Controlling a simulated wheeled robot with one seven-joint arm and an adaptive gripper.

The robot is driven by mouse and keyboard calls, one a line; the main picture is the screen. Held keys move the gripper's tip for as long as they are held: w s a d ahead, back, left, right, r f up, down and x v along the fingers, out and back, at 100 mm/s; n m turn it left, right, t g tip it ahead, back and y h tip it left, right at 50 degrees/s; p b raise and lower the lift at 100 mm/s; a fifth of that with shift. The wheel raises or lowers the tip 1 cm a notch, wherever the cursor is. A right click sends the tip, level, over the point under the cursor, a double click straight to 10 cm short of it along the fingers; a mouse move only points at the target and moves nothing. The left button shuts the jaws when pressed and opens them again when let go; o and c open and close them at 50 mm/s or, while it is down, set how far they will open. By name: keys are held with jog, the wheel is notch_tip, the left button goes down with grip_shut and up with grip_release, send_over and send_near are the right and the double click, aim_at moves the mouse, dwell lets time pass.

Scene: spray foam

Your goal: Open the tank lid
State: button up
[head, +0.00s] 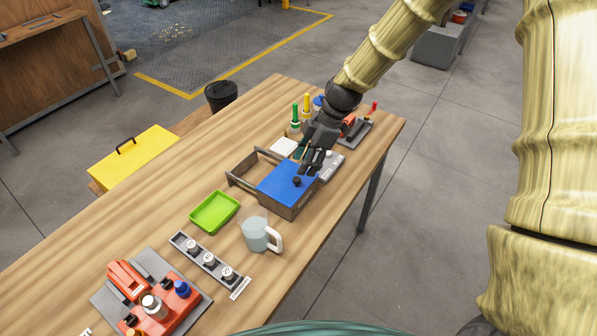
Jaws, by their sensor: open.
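The tank (291,209) is a grey box on the wooden table. A blue lid (278,191) with a small black knob (297,181) covers its right part. The left part shows an open frame with a grey bar. My gripper (310,164) is dark grey and points down just above and behind the lid near the knob. Its fingers are apart with nothing seen between them. I cannot tell whether a fingertip touches the lid. My gripper hides part of the lid's far edge.
A green tray (214,212), a mug (257,234) and a strip with knobs (210,259) stand in front of the tank. A red device (160,309) is at the near left. Coloured bottles (306,106) and a grey block (329,167) crowd the far side.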

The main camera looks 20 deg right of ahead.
aim_at(297, 178)
jog(key=shift+s+a+f+p, duration=0.25)
jog(key=shift+s+f+p, duration=0.05)
jog(key=shift+f, duration=0.3)
jog(key=shift+p+x, duration=0.6)
jog(key=shift+x, duration=1.45)
jog(key=shift+w, duration=0.2)
grip_shut()
